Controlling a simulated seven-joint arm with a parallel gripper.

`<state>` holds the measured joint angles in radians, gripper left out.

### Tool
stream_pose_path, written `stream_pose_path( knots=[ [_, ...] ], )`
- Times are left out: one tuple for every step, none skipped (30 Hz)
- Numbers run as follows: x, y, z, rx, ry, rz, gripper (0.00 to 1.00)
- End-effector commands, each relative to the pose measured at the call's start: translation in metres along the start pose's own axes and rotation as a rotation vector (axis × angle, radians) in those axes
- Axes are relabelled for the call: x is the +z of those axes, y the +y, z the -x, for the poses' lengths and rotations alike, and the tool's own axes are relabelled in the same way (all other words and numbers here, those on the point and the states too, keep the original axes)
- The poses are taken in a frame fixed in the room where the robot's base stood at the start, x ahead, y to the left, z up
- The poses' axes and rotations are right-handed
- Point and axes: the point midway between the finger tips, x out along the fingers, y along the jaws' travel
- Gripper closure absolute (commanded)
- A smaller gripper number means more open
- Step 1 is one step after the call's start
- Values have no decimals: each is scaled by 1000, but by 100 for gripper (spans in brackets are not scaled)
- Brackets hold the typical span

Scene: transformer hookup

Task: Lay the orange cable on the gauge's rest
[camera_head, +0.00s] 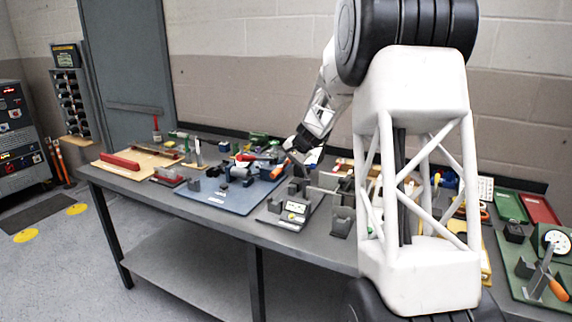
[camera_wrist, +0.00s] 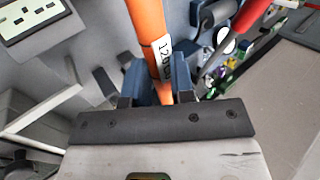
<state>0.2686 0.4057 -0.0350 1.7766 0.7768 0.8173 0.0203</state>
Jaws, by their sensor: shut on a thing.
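My gripper (camera_wrist: 159,80) is shut on the orange cable (camera_wrist: 147,25), which runs between its two blue-grey finger pads in the wrist view. The cable carries a white printed label just above the pads. In the head view my gripper (camera_head: 303,157) is low over the middle of the bench, and a short orange piece shows just left of it. A round white dial gauge (camera_head: 556,241) stands on a green board at the far right, well away from my gripper. A grey upright and an orange handle are beside it. I cannot tell which part is its rest.
A blue board (camera_head: 215,198) with several fittings lies left of my gripper. A dark plate (camera_head: 277,220) with grey blocks is in front of it. Green and red trays (camera_head: 540,209) lie at the right. My arm hides part of the bench between.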

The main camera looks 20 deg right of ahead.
Motion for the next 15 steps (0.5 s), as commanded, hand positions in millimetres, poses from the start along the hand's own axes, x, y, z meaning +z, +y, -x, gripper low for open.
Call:
stream_pose_path(
  knots=[
    [0,-1,1,-1,1,1,100],
    [0,0,0,-1,1,0,100],
    [0,1,-2,-1,1,0,100],
    [0,2,-3,-1,1,0,100],
    [0,3,-4,0,1,0,100],
    [0,4,-6,0,1,0,100],
    [0,5,-7,0,1,0,100],
    [0,6,-8,0,0,0,100],
    [0,8,-11,0,0,-1,100],
    [0,9,-12,0,0,-1,100],
    [0,10,-14,0,0,-1,100],
    [0,12,-16,-1,0,0,100],
    [0,13,-18,-1,0,0,100],
    [0,14,-20,-1,0,0,100],
    [0,16,-22,-1,0,0,100]
  ],
)
